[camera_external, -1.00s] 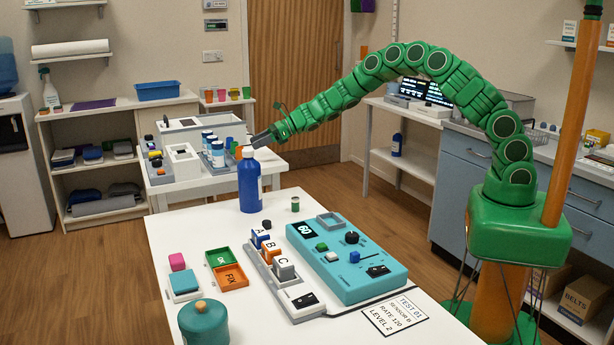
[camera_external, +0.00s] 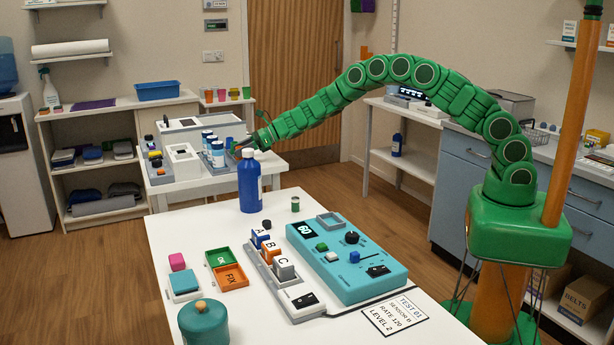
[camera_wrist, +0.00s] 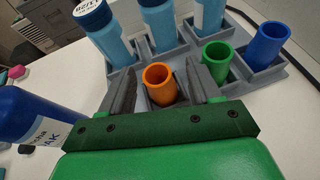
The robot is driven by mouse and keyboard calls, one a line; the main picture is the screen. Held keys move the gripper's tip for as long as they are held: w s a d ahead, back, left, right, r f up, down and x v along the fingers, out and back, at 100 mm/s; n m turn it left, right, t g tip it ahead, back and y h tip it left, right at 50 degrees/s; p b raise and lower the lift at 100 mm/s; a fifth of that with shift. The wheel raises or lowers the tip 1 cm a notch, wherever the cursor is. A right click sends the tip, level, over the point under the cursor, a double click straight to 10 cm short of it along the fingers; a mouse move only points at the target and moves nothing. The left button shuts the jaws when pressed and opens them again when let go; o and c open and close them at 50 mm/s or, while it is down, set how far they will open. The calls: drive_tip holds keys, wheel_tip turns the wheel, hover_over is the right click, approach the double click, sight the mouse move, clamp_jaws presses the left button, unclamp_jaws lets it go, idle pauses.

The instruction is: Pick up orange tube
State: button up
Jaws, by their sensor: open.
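The orange tube (camera_wrist: 160,85) stands upright in a compartment of the grey rack (camera_wrist: 262,76) in the wrist view, its open top facing the camera. My gripper (camera_wrist: 159,75) is open, one grey finger on each side of the orange tube. I cannot tell whether the fingers touch it. The tube's lower part is hidden by the rack and my gripper. In the external view, my gripper (camera_external: 243,148) is over the rack on the back table, and the orange tube cannot be made out clearly.
A green tube (camera_wrist: 217,58) and a blue tube (camera_wrist: 268,45) stand close at the right in the rack. Several blue bottles (camera_wrist: 158,22) fill the row behind. A large blue bottle (camera_external: 250,183) stands on the front table near the arm; it shows at the wrist view's left edge.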

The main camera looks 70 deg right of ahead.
drive_tip(key=shift+w+a+f, duration=0.15)
drive_tip(key=shift+w+a, duration=0.15)
drive_tip(key=shift+w, duration=0.05)
drive_tip(key=c, duration=1)
drive_tip(key=shift+c, duration=0.2)
drive_tip(key=shift+r, duration=0.65)
drive_tip(key=s+r, duration=1.1)
drive_tip(key=s, duration=0.3)
drive_tip(key=shift+d+r, duration=0.2)
drive_tip(key=shift+r, duration=0.15)
